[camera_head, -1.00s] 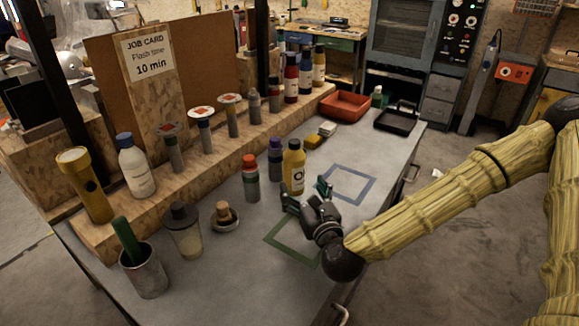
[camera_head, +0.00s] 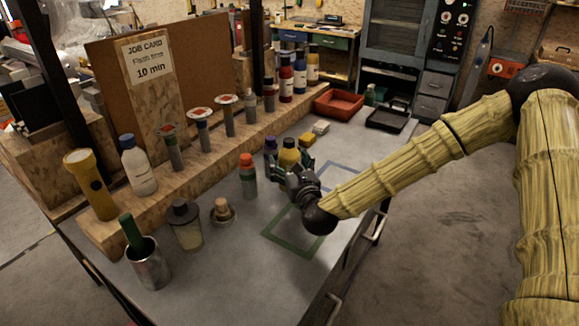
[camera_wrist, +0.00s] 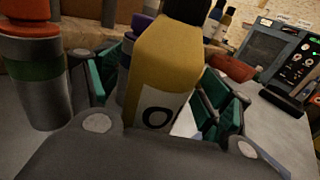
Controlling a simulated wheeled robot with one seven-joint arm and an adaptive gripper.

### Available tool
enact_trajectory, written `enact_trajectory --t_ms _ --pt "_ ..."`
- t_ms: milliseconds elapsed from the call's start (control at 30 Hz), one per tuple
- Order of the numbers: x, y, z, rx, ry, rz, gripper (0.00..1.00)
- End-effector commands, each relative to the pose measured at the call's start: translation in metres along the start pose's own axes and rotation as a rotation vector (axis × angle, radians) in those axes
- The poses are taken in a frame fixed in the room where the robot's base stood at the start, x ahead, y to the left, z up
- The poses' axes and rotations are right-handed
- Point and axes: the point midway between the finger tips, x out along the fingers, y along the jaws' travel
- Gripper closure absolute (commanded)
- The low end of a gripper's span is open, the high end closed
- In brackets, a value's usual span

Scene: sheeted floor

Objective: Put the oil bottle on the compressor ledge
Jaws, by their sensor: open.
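A yellow bottle (camera_head: 289,153) with a dark cap stands upright on the grey bench, its lower part hidden behind my gripper in the head view. In the wrist view the yellow bottle (camera_wrist: 165,70) is close in front of the palm, with a white label marked "O". My gripper (camera_head: 291,169) is open, its green-padded fingers on either side of the bottle. I cannot tell whether they touch it. A long wooden ledge (camera_head: 110,232) runs along the bench's left and back side, carrying several bottles and tools. No compressor is plainly recognisable.
A purple-capped bottle (camera_head: 270,148) stands just left of the yellow one, and an orange-capped bottle (camera_head: 248,178) nearer. A green outlined square (camera_head: 275,240) and a blue one (camera_head: 345,168) mark the bench. A red tray (camera_head: 340,102) and black tray (camera_head: 388,119) lie at the far end.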

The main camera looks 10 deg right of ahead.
Motion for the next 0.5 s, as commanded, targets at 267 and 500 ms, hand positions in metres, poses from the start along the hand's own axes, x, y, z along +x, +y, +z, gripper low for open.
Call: enact_trajectory --t_ms 267,500 --pt "0.0020 0.0005 -0.0001 0.000 0.000 0.000 0.23" --pt "0.0017 -0.0001 0.0000 0.000 0.000 0.000 0.67"
